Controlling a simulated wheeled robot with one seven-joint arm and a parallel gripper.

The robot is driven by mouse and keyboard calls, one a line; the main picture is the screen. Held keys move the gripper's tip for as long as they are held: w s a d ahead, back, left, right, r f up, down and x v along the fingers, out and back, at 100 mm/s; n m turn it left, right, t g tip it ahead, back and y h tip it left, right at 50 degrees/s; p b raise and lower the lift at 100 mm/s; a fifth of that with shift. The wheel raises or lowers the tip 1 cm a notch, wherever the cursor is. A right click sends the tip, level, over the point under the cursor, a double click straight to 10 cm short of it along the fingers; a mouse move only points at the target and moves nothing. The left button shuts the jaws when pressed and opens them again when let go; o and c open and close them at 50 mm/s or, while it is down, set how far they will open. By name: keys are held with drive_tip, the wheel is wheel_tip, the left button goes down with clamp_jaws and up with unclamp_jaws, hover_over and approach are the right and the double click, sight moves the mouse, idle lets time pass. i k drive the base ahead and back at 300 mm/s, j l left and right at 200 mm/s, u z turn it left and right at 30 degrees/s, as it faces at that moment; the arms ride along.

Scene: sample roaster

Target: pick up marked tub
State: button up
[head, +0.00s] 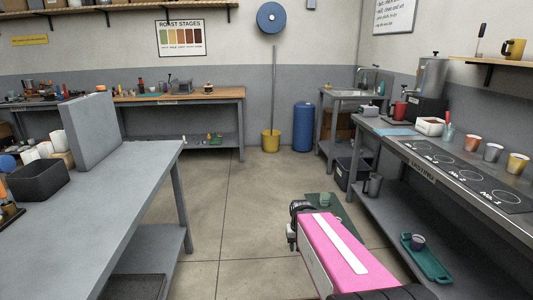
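No tub shows a mark that I can read. A dark tub (418,242) stands on another green tray (436,266) on the lower shelf at right. My gripper (297,217) seems to be the dark part at the far end of my arm, left of the first tray. Its fingers are too small and hidden to read. I see nothing held in it.
The steel counter (460,165) at right carries several cups and numbered black plates. A grey pitcher (374,184) stands on its lower shelf. A grey table (110,205) fills the left, with a black bin (38,181). The floor (240,200) between is clear.

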sight(325, 199)
drive_tip(key=i+z, duration=0.15)
drive_tip(key=i, duration=0.3)
drive_tip(key=i+j+z, duration=0.15)
drive_tip(key=i, duration=0.3)
drive_tip(key=i+j+z, duration=0.2)
drive_tip(key=i, duration=0.25)
drive_tip(key=i+j+z, duration=0.15)
drive_tip(key=i, duration=0.25)
drive_tip(key=i+j+z, duration=1)
drive_tip(key=j, duration=0.25)
drive_tip(key=j+z, duration=0.25)
drive_tip(key=i+j+z, duration=0.25)
drive_tip(key=j, duration=0.3)
drive_tip(key=j+z, duration=0.1)
drive_tip(key=j, duration=0.3)
drive_tip(key=k+j, duration=0.1)
drive_tip(key=j, duration=0.3)
drive_tip(key=k+j+z, duration=0.15)
drive_tip(key=j, duration=0.25)
drive_tip(key=i, duration=0.05)
